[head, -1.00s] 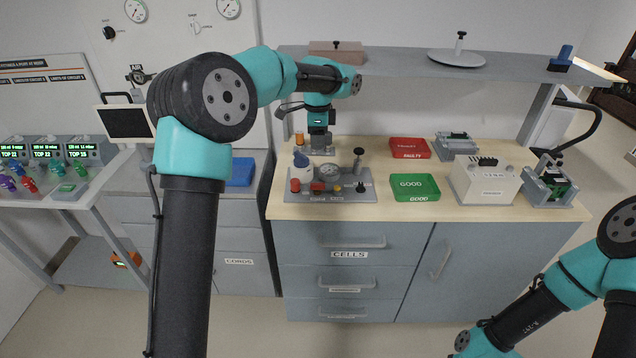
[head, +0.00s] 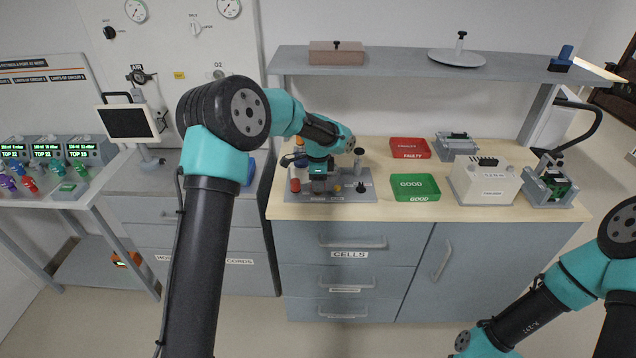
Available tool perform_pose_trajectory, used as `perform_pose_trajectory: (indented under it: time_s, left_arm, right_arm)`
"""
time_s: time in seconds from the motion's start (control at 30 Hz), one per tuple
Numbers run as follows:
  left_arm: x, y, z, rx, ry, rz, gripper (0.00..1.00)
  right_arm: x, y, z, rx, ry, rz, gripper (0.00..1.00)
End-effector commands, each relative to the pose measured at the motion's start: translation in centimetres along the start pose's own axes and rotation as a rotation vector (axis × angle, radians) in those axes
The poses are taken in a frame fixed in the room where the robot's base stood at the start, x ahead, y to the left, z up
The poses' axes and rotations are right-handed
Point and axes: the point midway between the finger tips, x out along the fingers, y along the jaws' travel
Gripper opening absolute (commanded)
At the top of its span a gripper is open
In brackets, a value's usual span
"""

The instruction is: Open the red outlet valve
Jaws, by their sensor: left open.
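A grey base plate (head: 352,196) with several small fittings lies at the left front of the wooden worktop (head: 455,206). A red knob (head: 295,185) stands upright at its left end. Which red fitting is the outlet valve cannot be told at this size. My left gripper (head: 318,189) points down over the left part of the plate, just right of the red knob. It is open, but its fingertips are small and dark, and contact cannot be made out. It hides the fittings behind and below it. My right gripper is out of view; only its arm shows at lower right.
A black-topped post (head: 359,160) and small knobs stand right of my left gripper. Beyond are a red FAULTY tray (head: 409,148), a green GOOD tray (head: 415,187) and a white box (head: 484,180). A shelf (head: 400,62) hangs above.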

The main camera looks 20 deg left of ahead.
Motion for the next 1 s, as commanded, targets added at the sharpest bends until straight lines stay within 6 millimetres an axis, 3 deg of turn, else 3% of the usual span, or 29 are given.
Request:
perform_pose_trajectory:
  time_s: [0.37, 0.83, 1.0]
  left_arm:
    - [0.69, 0.0, -0.01, 0.0, 0.001, -0.001, 0.43]
    - [0.67, 0.0, -0.01, 0.0, 0.001, -0.001, 0.0]
    - [0.66, -0.01, 0.0, -0.001, 0.001, -0.001, 0.0]
  right_arm:
    - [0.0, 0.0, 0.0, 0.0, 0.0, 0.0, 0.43]
    - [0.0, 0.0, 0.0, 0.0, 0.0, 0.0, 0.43]
    - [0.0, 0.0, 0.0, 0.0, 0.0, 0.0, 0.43]
